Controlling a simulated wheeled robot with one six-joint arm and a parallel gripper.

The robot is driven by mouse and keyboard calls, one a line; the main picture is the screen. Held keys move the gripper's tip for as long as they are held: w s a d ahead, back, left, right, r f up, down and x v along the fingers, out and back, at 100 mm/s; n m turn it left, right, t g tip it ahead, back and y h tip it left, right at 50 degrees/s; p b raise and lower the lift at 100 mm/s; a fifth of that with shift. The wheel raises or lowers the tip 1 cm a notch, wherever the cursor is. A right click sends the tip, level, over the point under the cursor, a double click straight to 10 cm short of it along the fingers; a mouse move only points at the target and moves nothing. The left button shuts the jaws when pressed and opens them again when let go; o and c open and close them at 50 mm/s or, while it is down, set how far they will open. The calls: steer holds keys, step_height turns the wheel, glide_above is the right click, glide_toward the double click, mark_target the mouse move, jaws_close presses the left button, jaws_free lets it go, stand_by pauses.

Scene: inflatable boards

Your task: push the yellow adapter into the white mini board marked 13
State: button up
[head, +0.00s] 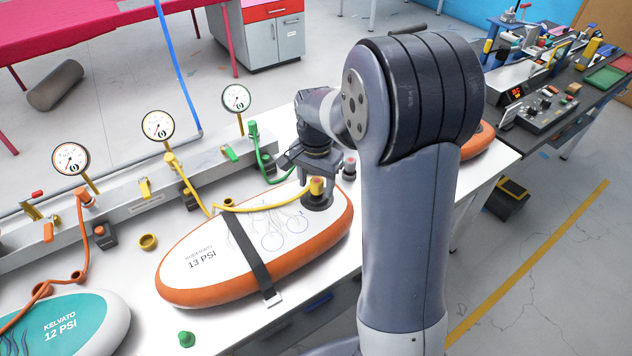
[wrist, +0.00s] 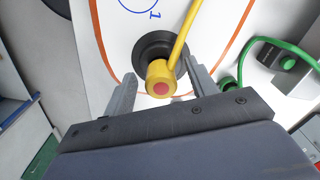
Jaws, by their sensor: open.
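The white mini board (head: 190,262) with an orange rim, printed "13 PSI", lies on the white bench with a dark strap across it. The yellow adapter (head: 317,186) is at the dark round valve (head: 318,202) near the board's far right end, with a yellow hose running from it. In the wrist view the adapter (wrist: 161,78) shows a red end face in front of the dark valve ring (wrist: 153,48). I cannot tell how deep it sits. My gripper (wrist: 163,80) is open, its fingers on either side of the adapter with gaps visible.
Three gauges stand along the grey rail (head: 130,195), with orange, yellow and green hoses. A teal board (head: 75,318) marked 12 PSI lies at lower left. A green cap (head: 186,339) and a yellow ring (head: 148,242) lie on the bench. The green hose (wrist: 275,42) runs close by.

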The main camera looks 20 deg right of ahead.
mark_target(316, 181)
step_height(316, 181, up, 11)
steer(key=shift+f, duration=0.2)
stand_by(0.4)
step_height(316, 181, down, 11)
steer(key=shift+r, duration=0.1)
steer(key=shift+r+p, duration=0.3)
steer(key=shift+r, duration=0.1)
steer(key=shift+f, duration=0.1)
